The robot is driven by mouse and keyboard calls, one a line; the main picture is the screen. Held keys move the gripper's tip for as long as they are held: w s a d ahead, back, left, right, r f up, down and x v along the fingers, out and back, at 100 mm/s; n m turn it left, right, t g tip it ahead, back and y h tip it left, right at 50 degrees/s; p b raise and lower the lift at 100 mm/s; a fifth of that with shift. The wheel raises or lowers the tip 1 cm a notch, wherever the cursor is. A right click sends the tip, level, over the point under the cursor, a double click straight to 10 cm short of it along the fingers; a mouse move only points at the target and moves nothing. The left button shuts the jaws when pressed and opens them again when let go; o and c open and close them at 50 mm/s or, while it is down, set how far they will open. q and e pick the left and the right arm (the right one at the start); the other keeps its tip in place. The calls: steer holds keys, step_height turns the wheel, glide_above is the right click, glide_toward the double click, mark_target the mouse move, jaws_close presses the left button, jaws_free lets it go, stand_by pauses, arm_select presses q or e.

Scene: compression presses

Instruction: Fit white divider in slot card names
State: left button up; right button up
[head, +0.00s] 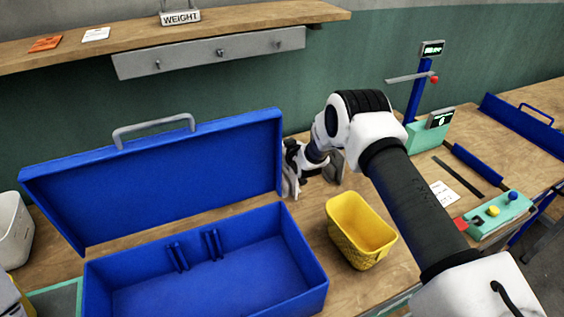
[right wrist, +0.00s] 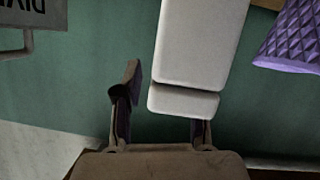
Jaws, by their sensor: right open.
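In the right wrist view a pale white, flat piece (right wrist: 195,55), seemingly the white divider, comes down from the top edge. A groove crosses it near its lower end. My right gripper (right wrist: 165,98) is open; the piece's end overlaps the right finger, and the left finger stands apart from it. I cannot tell whether they touch. In the head view my right gripper (head: 312,172) is low behind the right edge of the open blue case (head: 312,268), partly hidden. Two pairs of blue slot ribs (head: 212,245) stand inside the case. A small white card (head: 95,34) lies on the shelf; its text is unreadable.
The case lid (head: 160,175) stands up at the back. A yellow basket (head: 362,232) is right of the case. A button panel (head: 495,215) stands at right. A purple textured object (right wrist: 295,40) shows in the wrist view.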

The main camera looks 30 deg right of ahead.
jaws_close()
steer(key=shift+r, duration=0.1)
